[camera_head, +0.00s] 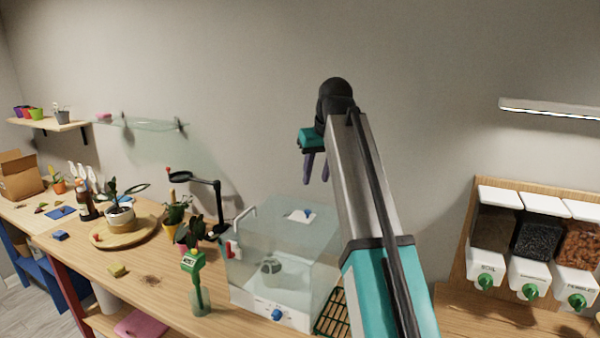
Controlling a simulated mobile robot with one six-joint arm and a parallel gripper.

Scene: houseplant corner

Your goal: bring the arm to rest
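My arm rises from the lower right, over the bench, with its grey link and teal joints in view. My gripper (316,168) hangs at the upper end of the arm, in the air above the clear box, with its two purple fingers pointing down. The fingers look a little apart with wall visible between them, and nothing shows between them. Part of the box and the green grid behind the arm is hidden.
A clear box (262,262) with a white base stands under the gripper. A green-topped bottle (198,285), a magnifier stand (217,205) and potted plants are to its left. A round wooden board (103,237) holds a plant. Dispensers (530,240) stand at right.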

